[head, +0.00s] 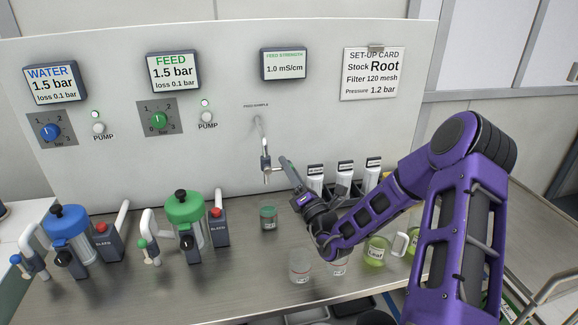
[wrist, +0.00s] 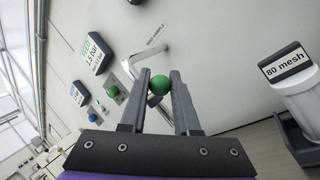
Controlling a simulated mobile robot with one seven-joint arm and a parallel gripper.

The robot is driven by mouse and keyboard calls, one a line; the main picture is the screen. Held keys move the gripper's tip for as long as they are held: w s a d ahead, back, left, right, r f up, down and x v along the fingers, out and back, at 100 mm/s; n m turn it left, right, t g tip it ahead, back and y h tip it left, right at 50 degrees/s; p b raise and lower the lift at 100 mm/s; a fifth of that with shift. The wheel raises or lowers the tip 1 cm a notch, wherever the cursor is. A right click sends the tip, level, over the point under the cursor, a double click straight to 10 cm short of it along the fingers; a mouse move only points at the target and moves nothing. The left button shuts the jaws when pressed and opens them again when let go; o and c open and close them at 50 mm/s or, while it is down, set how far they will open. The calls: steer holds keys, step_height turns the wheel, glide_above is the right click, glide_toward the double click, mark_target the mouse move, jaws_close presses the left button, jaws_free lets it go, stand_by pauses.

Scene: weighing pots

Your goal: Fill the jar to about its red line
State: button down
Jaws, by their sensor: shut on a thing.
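The FEED SAMPLE tap (head: 265,163) comes out of the back panel with its spout pointing down. My gripper (head: 286,163) is at the tap's right side. In the wrist view my gripper (wrist: 160,88) is shut on a green ball knob (wrist: 159,85), held between its fingertips. A small grey jar with a green band at its top (head: 268,218) stands on the bench below the spout; its fill level is too small to tell. A clear jar with a faint reddish line (head: 299,268) stands nearer the front. No stream from the spout can be made out.
Another clear jar (head: 338,267) and a yellow-green jug (head: 377,250) stand by my forearm. White mesh filters, one (head: 345,174) in the middle, stand in dark holders behind. Blue (head: 69,222) and green (head: 184,208) filter housings stand left.

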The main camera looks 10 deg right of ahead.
steer(key=shift+f, duration=0.25)
steer(key=c, duration=0.8)
jaws_free()
steer(key=shift+c, duration=0.2)
steer(key=shift+o, duration=0.9)
steer(key=shift+r, duration=0.1)
steer(key=v, duration=1.7)
steer(key=shift+s, duration=0.25)
